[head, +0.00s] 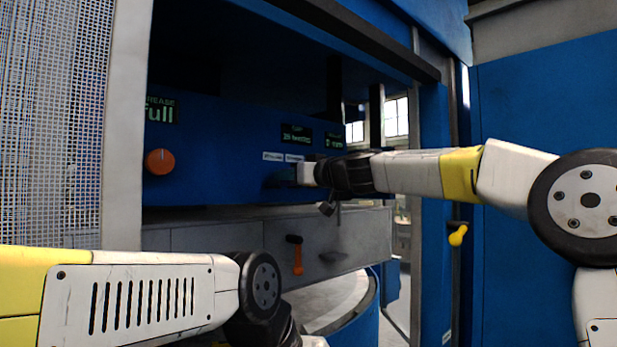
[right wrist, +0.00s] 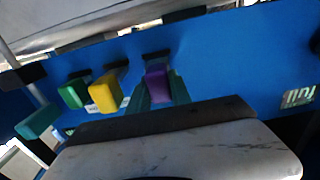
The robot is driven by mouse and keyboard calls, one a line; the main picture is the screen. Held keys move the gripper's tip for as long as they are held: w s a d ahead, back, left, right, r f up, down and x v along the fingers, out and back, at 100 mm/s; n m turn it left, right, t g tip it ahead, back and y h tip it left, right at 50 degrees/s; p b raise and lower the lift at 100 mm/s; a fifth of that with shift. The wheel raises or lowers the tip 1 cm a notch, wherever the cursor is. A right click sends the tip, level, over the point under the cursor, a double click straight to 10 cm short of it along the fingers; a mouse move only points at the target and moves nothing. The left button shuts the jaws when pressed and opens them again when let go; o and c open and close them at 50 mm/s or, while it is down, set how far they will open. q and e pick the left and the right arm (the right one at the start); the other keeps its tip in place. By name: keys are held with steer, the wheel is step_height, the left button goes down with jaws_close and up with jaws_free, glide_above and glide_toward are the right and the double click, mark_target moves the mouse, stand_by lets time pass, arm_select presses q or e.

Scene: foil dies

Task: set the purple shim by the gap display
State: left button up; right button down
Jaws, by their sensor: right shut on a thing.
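The purple shim (right wrist: 157,82) shows in the right wrist view as a small block against the blue panel, between the two teal fingers of my right gripper (right wrist: 160,90). The fingers are shut on it. In the head view my right gripper (head: 281,177) reaches left to the blue panel, below two small white labels; the shim cannot be made out there. The gap display (head: 297,135), dark with green text, is on the panel above the gripper. Its digits are too small to read surely. My left arm runs out at the bottom edge, and its fingertips are outside the picture.
Beside the purple shim in the wrist view are a yellow shim (right wrist: 104,93) and a green shim (right wrist: 74,94). An orange knob (head: 159,161) is on the panel at left. A grey ledge (head: 210,214) runs below the panel. A metal mesh (head: 50,120) stands at far left.

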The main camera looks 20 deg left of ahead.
steer(key=shift+a, duration=0.1)
stand_by(0.7)
steer(key=x, duration=0.3)
steer(key=shift+r, duration=0.1)
steer(key=c, duration=1.5)
jaws_free()
steer(key=shift+w, duration=0.1)
steer(key=o, duration=0.3)
steer(key=shift+a, duration=0.1)
steer(key=shift+o, duration=0.2)
